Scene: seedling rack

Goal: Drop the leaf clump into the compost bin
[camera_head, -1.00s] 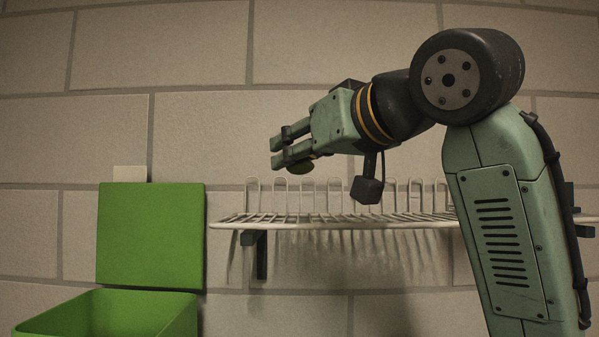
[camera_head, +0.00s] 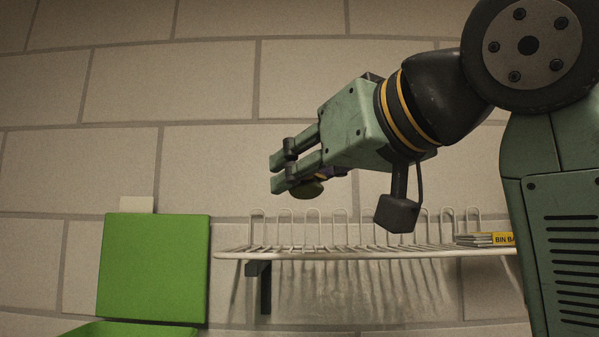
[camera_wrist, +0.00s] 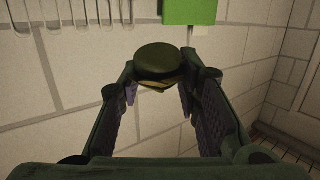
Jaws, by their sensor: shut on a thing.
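My gripper (camera_head: 281,173) is shut on a dark green rounded lump, which I take for the leaf clump (camera_head: 309,189). In the wrist view the clump (camera_wrist: 158,62) sits between the two fingers near their tips. The gripper is in mid-air, above the left part of the wire shelf in the head view. The green compost bin (camera_head: 130,329) is at the lower left, with its lid (camera_head: 154,268) standing up against the wall. Only the bin's top edge shows; its inside is hidden. Part of the green bin also shows at the wrist view's top (camera_wrist: 190,10).
A white wire rack shelf (camera_head: 370,256) with upright loops is fixed to the block wall below my gripper. A small stack with a yellow label reading "BIN BA" (camera_head: 502,240) lies at its right end, partly hidden by my arm. The air between gripper and bin looks clear.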

